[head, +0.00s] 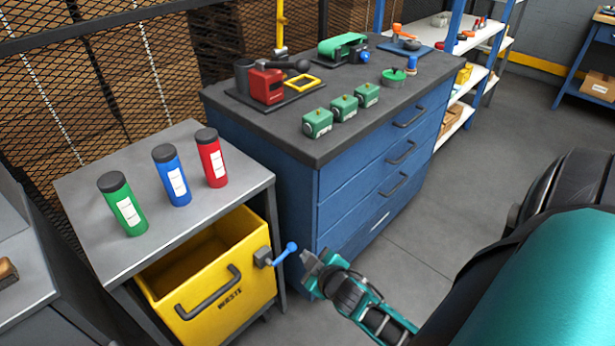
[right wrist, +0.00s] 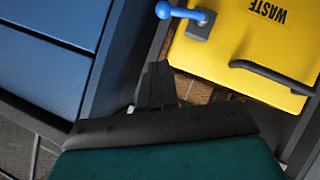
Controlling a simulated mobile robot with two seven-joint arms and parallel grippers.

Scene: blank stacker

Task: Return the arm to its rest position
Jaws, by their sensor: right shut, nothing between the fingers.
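My right gripper (head: 318,262) is low in front of the blue cabinet, just right of the yellow waste bin (head: 228,298). Its jaws are shut with nothing between them. In the right wrist view the shut fingers (right wrist: 158,88) point toward the gap between the blue cabinet (right wrist: 50,45) and the waste bin (right wrist: 240,60). A blue-handled latch (head: 275,256) on the bin's side is close to the gripper's left, apart from it in the head view. My teal right arm comes in from the lower right. My left gripper is not in view.
Green, blue and red canisters (head: 211,158) stand on the grey table (head: 85,185) above the bin. The blue drawer cabinet (head: 345,205) carries three green blocks (head: 343,107) and several tools. Clear grey floor (head: 465,215) lies right of the cabinet.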

